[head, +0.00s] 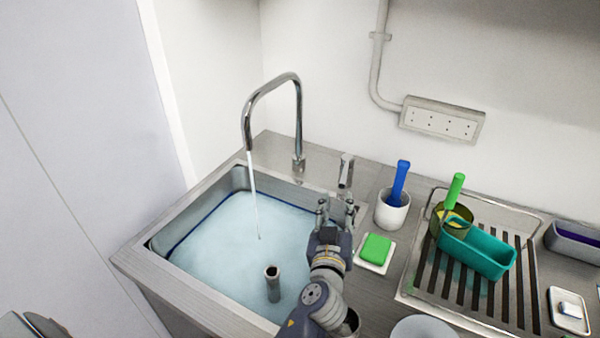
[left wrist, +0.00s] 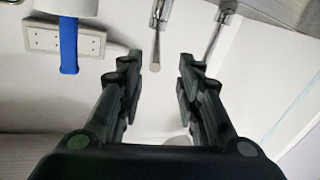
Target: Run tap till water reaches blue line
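The curved chrome tap (head: 272,85) stands at the back of the steel sink. A thin stream of water (head: 254,195) runs from its spout into the pale blue water (head: 235,235). The blue line (head: 188,237) shows on the sink walls right at the water's edge; I cannot tell whether the water touches it. The tap lever (head: 345,172) stands right of the spout. My left gripper (head: 337,212) is just in front of the lever, open and empty. In the left wrist view, the lever (left wrist: 156,55) shows between the parted fingers, beyond their tips. My right gripper is not seen.
A grey standpipe (head: 272,284) rises from the water. Right of the sink are a green sponge (head: 376,249), a white cup (head: 391,212) with a blue-handled tool, and a slatted drainer (head: 425,275) with a teal tub (head: 478,250). A wall stands close on the left.

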